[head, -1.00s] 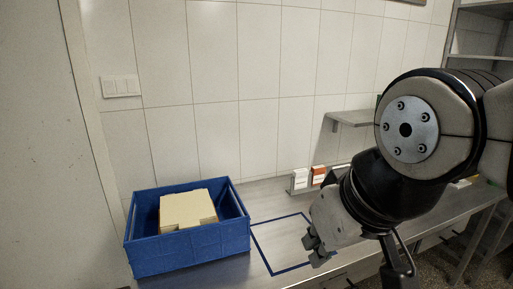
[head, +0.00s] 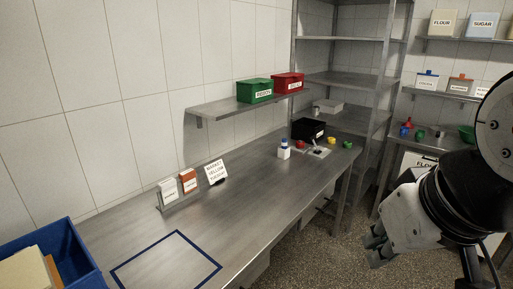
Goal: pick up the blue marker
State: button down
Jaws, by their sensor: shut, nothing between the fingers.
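I cannot make out a blue marker in the head view. Small blue things that show are a blue-capped white bottle (head: 284,150) on the metal table (head: 235,205) and a small blue item (head: 404,132) on the far right counter, too small to name. My gripper (head: 372,247) is at the lower right, in front of the table's right edge and over the speckled floor. It is shut and empty, well apart from both blue things.
A blue crate (head: 68,252) with cardboard inside stands at the lower left, beside a blue taped outline (head: 207,248). Card holders (head: 188,181) and a lettered sign (head: 216,171) stand near the wall. Green (head: 255,91) and red (head: 288,83) boxes sit on a wall shelf. The table's middle is clear.

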aim_at(284, 140)
jog(key=u, duration=1.35)
jog(key=z, duration=1.45)
jog(key=i+l+u, duration=0.15)
jog(key=u, duration=0.35)
jog(key=i+l+u, duration=0.1)
jog(key=l+u, duration=0.2)
jog(key=u, duration=0.15)
jog(key=i+l+u, duration=0.3)
jog(key=l, duration=0.75)
jog(key=l+u, duration=0.3)
jog(key=l, duration=2.15)
